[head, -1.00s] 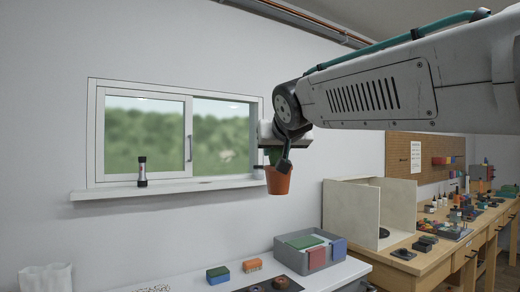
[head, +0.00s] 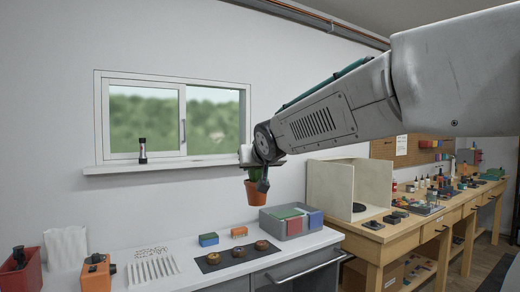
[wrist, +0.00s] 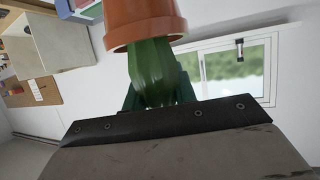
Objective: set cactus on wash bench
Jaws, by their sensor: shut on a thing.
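My gripper (head: 260,174) is shut on the cactus (wrist: 153,72). The cactus is a green ribbed plant in an orange terracotta pot (head: 256,192), which hangs below the gripper, upright in the head view. In the wrist view the pot is at the top, and the dark gripper edge hides the plant's top. The wash bench (head: 305,246) is the white counter along the wall at the bottom of the head view.
On the bench are a grey bin (head: 272,222) with coloured boxes, two sponges (head: 208,239), a dark mat with three brown round items (head: 238,252), and a white rack (head: 152,268). A windowsill (head: 165,167) holds a dark bottle. A wooden workbench (head: 398,236) stands right.

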